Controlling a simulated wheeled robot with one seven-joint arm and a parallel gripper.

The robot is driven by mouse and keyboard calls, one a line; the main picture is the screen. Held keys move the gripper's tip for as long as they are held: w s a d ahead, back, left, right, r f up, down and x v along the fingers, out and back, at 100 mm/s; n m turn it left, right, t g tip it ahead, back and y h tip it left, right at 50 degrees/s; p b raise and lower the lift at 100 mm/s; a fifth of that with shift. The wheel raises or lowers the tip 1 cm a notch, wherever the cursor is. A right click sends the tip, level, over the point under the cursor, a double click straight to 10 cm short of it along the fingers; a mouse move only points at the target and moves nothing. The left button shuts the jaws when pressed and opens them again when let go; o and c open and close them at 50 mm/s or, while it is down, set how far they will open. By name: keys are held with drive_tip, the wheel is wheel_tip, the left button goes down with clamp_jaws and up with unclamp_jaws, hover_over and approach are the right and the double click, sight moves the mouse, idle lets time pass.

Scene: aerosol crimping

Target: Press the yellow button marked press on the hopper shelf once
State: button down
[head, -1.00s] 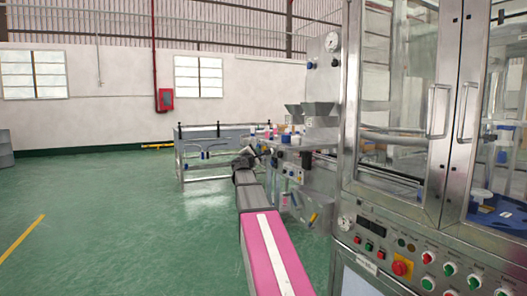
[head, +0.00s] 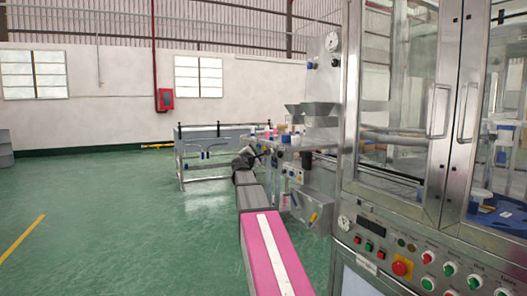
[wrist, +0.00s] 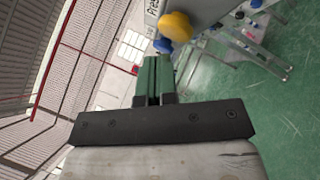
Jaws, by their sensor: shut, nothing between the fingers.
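The yellow button (wrist: 176,26) shows at the top of the wrist view, rounded and standing out from a grey panel beside the label reading "Press" (wrist: 152,10). My gripper (wrist: 153,60) has its green fingers together with nothing between them. In the wrist picture the fingertips lie just below the button, with a blue knob (wrist: 163,46) between them and it; I see no contact with the button. In the head view my arm reaches toward the hopper shelf (head: 292,146). The button cannot be made out there.
Metal hoppers (head: 318,110) stand above the shelf. A glass-doored machine (head: 400,130) with a button panel (head: 405,262) fills the right side. A metal-framed table (head: 205,155) stands beyond my arm. The green floor (head: 110,220) at left is clear.

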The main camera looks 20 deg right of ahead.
drive_tip(key=shift+d, duration=0.2)
drive_tip(key=shift+d, duration=0.2)
drive_tip(key=shift+d, duration=0.55)
idle(1.0)
drive_tip(key=shift+a, duration=0.95)
drive_tip(key=a, duration=0.5)
drive_tip(key=shift+s, duration=0.1)
idle(0.3)
idle(0.5)
